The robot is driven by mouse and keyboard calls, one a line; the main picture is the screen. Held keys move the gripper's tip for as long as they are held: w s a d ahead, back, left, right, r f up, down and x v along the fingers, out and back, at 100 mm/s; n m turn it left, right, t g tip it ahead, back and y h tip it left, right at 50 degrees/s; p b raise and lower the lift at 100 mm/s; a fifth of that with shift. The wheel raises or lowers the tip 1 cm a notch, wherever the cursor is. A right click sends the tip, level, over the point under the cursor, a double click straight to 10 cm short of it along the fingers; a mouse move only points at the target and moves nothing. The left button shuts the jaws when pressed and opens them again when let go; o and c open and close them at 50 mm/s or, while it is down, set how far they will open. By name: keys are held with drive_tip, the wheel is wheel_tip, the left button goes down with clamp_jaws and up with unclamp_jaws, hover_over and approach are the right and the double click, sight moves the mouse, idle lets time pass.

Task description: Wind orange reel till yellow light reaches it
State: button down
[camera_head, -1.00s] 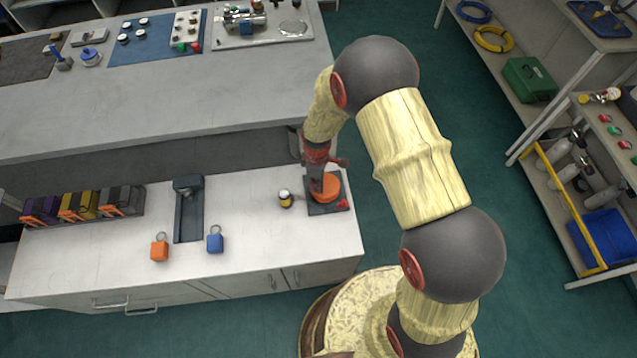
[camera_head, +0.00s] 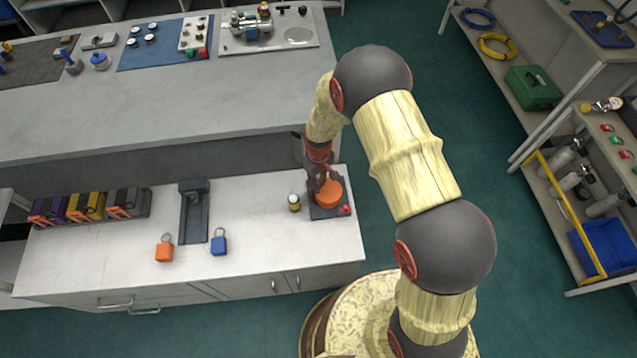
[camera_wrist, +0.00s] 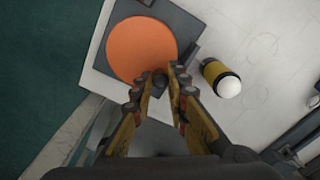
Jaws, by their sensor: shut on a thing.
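The orange reel (camera_head: 329,193) is a round disc on a dark square base (camera_head: 325,213) at the right end of the white counter. It also shows in the wrist view (camera_wrist: 138,45). My gripper (camera_head: 319,180) is at the reel's edge. In the wrist view my gripper (camera_wrist: 161,76) is shut on a small dark knob (camera_wrist: 160,82) at the reel's rim. The yellow light (camera_head: 294,203) is a small yellow and black cylinder with a white dome, just left of the base with a small gap. In the wrist view the light (camera_wrist: 218,76) is right of the reel, apart from it.
Left on the counter are an orange padlock (camera_head: 164,251), a blue padlock (camera_head: 219,244), a dark stand (camera_head: 194,215) and a row of coloured blocks (camera_head: 88,205). A raised grey worktop (camera_head: 150,115) runs behind. The counter between padlocks and light is clear.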

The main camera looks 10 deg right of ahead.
idle(0.5)
drive_tip(key=c, duration=1.7)
unclamp_jaws()
wheel_tip(320, 180, up, 12)
drive_tip(key=shift+f, duration=0.1)
